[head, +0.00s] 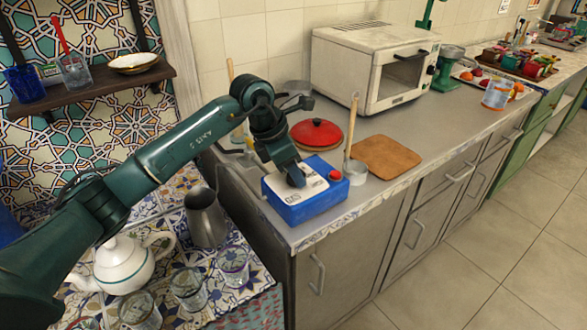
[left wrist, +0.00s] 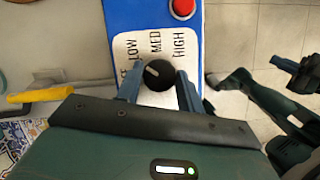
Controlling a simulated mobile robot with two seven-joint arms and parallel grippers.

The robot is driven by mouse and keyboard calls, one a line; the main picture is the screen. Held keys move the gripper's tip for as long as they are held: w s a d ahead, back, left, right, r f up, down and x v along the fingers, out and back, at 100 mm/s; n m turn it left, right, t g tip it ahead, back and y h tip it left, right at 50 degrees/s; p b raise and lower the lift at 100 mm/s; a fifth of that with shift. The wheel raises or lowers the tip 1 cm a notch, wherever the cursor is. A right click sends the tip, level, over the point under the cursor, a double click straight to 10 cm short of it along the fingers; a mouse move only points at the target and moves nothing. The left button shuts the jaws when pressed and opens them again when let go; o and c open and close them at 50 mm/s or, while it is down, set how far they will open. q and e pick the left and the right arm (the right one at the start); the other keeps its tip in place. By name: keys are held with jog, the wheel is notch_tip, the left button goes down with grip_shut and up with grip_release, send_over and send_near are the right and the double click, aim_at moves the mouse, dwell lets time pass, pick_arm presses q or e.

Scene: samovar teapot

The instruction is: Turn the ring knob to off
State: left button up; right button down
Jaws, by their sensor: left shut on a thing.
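A blue control box (head: 312,207) stands on the grey counter near its front left corner. Its white panel (head: 312,188) carries printed labels. In the left wrist view the black round knob (left wrist: 158,75) sits on the panel below LOW, MED and HIGH; a label at the left is mostly hidden by a finger. A short white mark on the knob slants toward its upper left, on the LOW side. My left gripper (head: 296,181) reaches down onto the panel. Its two fingers (left wrist: 158,90) are on either side of the knob and shut on it.
A red button (head: 336,175) is at the box's right end. A pot with a red lid (head: 316,134), a long-handled pot (head: 355,168) and a wooden board (head: 386,157) stand close behind. A metal jug (head: 205,217), a white teapot (head: 122,264) and several glasses are below my left arm.

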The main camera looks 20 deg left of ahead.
pick_arm(q)
jog(key=n+t+y+b, duration=0.1)
jog(key=n, duration=0.3)
jog(key=shift+d+n, duration=0.1)
jog(key=shift+n, duration=0.3)
jog(key=shift+s+n+t+y+b, duration=0.1)
jog(key=shift+n+t+y+b, duration=0.45)
jog(key=shift+n, duration=0.95)
pick_arm(e)
jog(key=shift+w+a+f, duration=0.1)
jog(key=shift+f, duration=0.55)
jog(key=shift+m, duration=0.3)
pick_arm(q)
jog(key=o, duration=1)
jog(key=shift+r, duration=0.1)
jog(key=v, duration=1.3)
jog(key=shift+d+r, duration=0.15)
jog(key=shift+d, duration=0.05)
